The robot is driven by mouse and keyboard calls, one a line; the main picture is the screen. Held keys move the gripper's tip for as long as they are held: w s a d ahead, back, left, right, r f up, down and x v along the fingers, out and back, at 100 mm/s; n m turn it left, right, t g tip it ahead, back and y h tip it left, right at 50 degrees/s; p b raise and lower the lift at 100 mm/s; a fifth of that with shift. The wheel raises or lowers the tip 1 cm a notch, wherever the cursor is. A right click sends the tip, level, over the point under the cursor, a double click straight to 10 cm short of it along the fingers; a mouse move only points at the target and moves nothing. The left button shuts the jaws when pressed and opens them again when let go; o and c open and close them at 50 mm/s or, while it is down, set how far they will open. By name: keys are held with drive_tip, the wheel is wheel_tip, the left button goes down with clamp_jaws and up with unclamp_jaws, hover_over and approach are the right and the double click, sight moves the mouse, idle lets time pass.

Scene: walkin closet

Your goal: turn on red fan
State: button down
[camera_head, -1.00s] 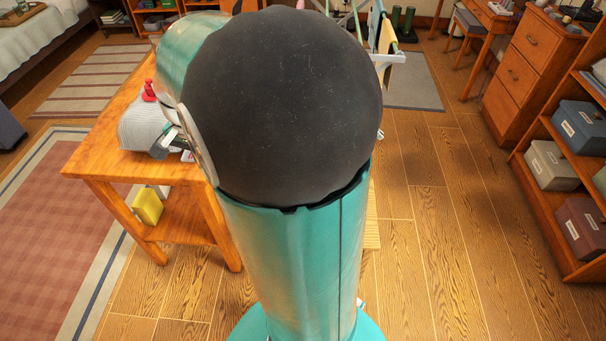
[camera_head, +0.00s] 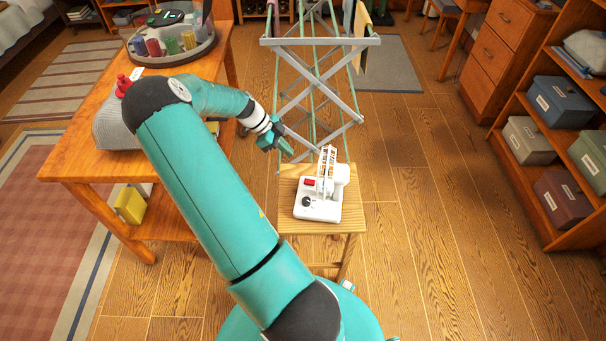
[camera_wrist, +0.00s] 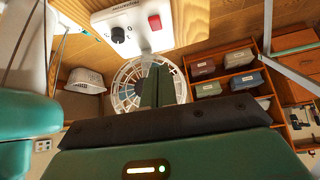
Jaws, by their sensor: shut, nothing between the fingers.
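A small white fan (camera_head: 318,207) stands on a small wooden stool (camera_head: 346,218). Its base has a red rocker switch (camera_head: 309,182) and a black knob (camera_head: 306,201). Its round cage (camera_head: 327,165) is seen nearly edge-on. I see no red fan body, only the red switch. My gripper (camera_head: 287,148) is shut and empty, up and left of the fan, apart from it. In the wrist view the white base, red switch (camera_wrist: 154,22) and knob (camera_wrist: 118,35) show at the top, and the closed fingers (camera_wrist: 157,88) overlap the cage (camera_wrist: 126,92). The switch's position is unclear.
A wooden table (camera_head: 80,165) at left bears a grey cloth item, a red object and a round tray (camera_head: 205,48) with coloured spools. A folding drying rack (camera_head: 318,44) stands behind the stool. Shelves with boxes (camera_head: 570,105) line the right. Floor (camera_head: 420,200) between is clear.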

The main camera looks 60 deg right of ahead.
drive_tip(key=shift+s, duration=0.1)
hover_over(310, 181)
drive_tip(key=w, duration=0.2)
drive_tip(key=f, duration=0.8)
drive_tip(key=shift+s+a, duration=0.1)
drive_tip(key=shift+a, duration=0.15)
drive_tip(key=f, duration=0.3)
drive_tip(key=shift+w+f, duration=0.15)
drive_tip(key=shift+w, duration=0.1)
drive_tip(key=shift+f, duration=0.35)
